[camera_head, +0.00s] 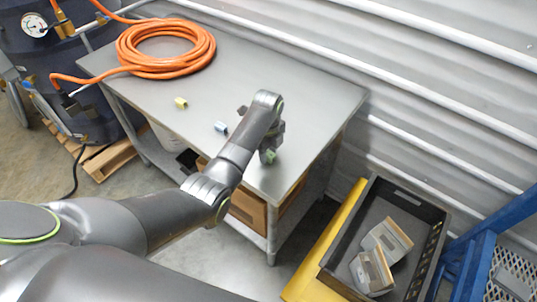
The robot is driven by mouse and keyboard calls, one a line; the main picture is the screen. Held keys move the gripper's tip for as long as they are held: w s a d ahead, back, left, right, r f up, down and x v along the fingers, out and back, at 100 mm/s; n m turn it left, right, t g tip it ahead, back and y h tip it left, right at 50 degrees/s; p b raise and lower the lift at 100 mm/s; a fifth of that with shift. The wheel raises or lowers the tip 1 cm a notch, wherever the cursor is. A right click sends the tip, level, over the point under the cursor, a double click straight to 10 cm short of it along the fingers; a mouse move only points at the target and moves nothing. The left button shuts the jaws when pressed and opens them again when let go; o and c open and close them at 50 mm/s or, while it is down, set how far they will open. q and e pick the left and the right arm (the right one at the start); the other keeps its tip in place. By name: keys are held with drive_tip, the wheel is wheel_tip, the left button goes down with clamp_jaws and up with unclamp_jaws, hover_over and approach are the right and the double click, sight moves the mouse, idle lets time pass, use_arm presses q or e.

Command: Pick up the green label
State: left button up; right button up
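The green label (270,157) is a small pale green piece at the right part of the grey metal table (318,98). My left gripper (268,152) points down right at it, and the dark fingers hide part of it. I cannot tell whether the fingers are open or closed on the label, or whether it touches the tabletop. A small yellow label (181,103) and a light blue label (221,127) lie on the table to the left. My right gripper is not in view.
A coiled orange hose (203,54) lies at the table's back left. A dark crate (340,266) with several grey-and-tan pieces stands at lower right, beside a yellow surface (312,277). A corrugated wall (430,90) is behind. The tabletop's back right is clear.

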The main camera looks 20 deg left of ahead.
use_arm(q)
clamp_jaws()
drive_tip(key=shift+r, duration=0.1)
